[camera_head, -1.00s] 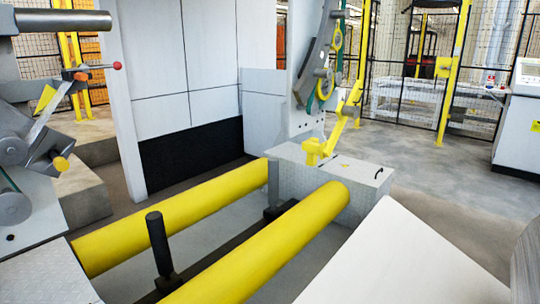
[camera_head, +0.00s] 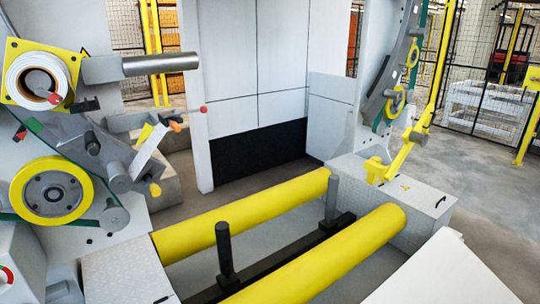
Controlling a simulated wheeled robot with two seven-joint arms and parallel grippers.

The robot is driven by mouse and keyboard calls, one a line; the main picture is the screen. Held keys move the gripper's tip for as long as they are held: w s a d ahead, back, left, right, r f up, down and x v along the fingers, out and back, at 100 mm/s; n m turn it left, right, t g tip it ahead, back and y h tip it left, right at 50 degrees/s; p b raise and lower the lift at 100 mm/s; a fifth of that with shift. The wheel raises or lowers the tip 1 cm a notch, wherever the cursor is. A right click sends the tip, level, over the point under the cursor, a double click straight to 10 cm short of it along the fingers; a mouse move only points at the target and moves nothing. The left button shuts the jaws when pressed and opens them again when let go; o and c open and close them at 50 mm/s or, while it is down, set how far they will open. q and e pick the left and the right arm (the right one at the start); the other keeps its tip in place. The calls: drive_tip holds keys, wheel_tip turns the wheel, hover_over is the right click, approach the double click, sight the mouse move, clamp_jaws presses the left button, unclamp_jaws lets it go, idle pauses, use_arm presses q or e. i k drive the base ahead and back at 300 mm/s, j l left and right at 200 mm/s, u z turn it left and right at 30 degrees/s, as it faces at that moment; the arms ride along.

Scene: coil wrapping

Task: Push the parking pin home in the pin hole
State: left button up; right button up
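A thin rod with a red ball knob (camera_head: 203,109) sticks out to the right from the machine arm at the left; it may be the parking pin, but I cannot tell for sure. An orange piece (camera_head: 175,126) sits just below it. A second red knob (camera_head: 56,99) shows in front of the white tape roll (camera_head: 38,80). I cannot make out the pin hole. Neither of my grippers is in view.
A yellow wheel (camera_head: 52,191) and grey cylinder (camera_head: 160,64) are at left. A grey block (camera_head: 400,200) stands right; open floor (camera_head: 480,190) lies beyond.

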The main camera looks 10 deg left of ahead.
sight(154, 190)
drive_tip(key=i+l+u, duration=0.1)
drive_tip(key=u, duration=1.1)
